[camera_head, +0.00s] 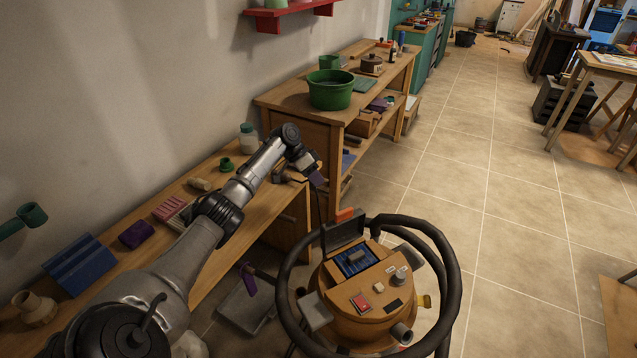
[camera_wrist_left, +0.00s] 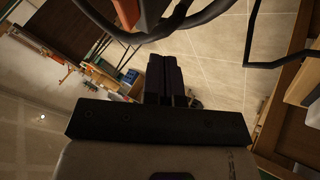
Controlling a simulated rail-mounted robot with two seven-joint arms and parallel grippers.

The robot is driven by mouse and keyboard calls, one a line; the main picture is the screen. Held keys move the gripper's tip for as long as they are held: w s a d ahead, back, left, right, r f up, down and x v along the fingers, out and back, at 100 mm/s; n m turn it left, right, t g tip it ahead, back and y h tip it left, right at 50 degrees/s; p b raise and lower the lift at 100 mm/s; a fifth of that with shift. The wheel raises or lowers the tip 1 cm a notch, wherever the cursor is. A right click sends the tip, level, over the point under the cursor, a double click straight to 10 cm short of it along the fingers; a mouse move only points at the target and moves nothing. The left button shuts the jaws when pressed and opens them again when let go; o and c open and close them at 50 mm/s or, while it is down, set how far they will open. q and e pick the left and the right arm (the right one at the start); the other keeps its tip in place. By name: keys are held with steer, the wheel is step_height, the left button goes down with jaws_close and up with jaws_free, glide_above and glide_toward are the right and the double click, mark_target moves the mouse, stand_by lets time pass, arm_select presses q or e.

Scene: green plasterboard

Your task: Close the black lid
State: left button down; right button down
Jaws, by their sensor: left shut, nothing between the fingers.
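The black lid (camera_head: 343,231) stands raised at the back edge of an orange-brown machine (camera_head: 345,304). Beneath it, a blue screen panel (camera_head: 356,260) lies uncovered on the machine's top. My left gripper (camera_head: 318,181) is shut and empty, above and behind the lid, apart from it. In the left wrist view its dark fingers (camera_wrist_left: 166,78) are together with nothing held. I cannot make out the lid clearly in the wrist view. My right gripper is not in view.
A thick black hose (camera_head: 449,262) loops around the machine. A wooden workbench (camera_head: 262,207) with small items runs along the left wall. A green tub (camera_head: 330,90) stands on another bench behind. The tiled floor (camera_head: 520,250) to the right is mostly clear.

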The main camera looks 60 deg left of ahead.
arm_select(q)
steer(key=w+d+f+b, duration=0.2)
steer(key=w+d+f, duration=0.1)
steer(key=d+f, duration=0.2)
steer(key=shift+w+d+f+b, duration=0.15)
steer(key=shift+d+f+b, duration=0.2)
steer(key=shift+d, duration=0.85)
